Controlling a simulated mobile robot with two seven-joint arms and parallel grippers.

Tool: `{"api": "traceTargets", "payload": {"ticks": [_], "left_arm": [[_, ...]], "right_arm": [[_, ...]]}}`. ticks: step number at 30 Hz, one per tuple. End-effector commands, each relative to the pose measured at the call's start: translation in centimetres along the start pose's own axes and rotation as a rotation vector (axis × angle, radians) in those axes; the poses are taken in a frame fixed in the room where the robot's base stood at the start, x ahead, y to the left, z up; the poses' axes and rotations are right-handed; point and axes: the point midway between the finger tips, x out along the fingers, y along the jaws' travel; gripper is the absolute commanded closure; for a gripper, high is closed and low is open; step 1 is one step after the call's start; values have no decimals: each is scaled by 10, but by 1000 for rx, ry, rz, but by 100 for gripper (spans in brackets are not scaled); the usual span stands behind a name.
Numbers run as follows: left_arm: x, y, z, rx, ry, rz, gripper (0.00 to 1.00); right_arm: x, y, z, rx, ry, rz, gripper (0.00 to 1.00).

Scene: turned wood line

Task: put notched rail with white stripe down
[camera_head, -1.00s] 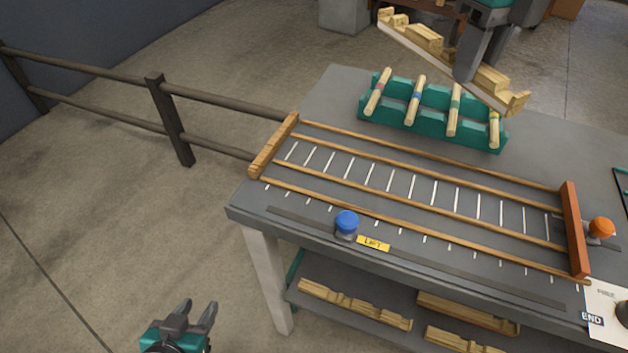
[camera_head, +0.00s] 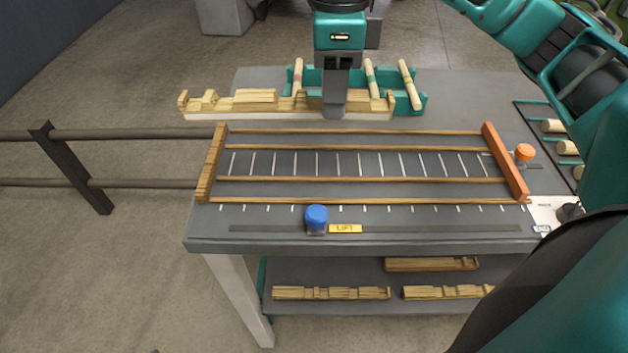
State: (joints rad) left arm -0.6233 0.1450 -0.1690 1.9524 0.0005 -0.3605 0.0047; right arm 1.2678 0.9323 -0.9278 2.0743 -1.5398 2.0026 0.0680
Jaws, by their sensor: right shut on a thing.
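The notched rail with the white stripe (camera_head: 245,103) is pale wood, with a white band along its lower near side. My right gripper (camera_head: 334,108) is shut on it, right of its middle. The rail lies level and crosswise behind the slatted wooden frame (camera_head: 355,180) on the grey table (camera_head: 340,242), and its left end reaches out past the table's left edge. It looks held above the tabletop, but the gap is hard to judge. The rail and gripper hide part of the green rack (camera_head: 418,103). My left gripper is out of view.
Several pale dowels with coloured bands (camera_head: 408,82) rest in the rack. A blue knob (camera_head: 316,217) stands at the front edge, an orange knob (camera_head: 524,152) at the right. Notched rails (camera_head: 330,293) lie on the lower shelf. My arm covers the right side.

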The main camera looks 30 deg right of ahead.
Motion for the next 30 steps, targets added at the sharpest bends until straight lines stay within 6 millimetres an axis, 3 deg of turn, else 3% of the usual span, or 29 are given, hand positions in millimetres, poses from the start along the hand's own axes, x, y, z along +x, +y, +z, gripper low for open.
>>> {"api": "traceTargets", "payload": {"ticks": [1, 12, 20, 27, 30], "left_arm": [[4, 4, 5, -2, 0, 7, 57], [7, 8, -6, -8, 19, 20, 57], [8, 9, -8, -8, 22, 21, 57], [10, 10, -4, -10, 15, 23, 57], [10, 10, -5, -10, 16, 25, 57]], "right_arm": [[21, 1, -1, 0, 5, 7, 100], [105, 0, -1, 3, 2, 2, 100], [124, 0, 0, 3, 0, 0, 100], [159, 0, -1, 2, 2, 1, 100], [162, 0, 0, 2, -1, -1, 100]]}}
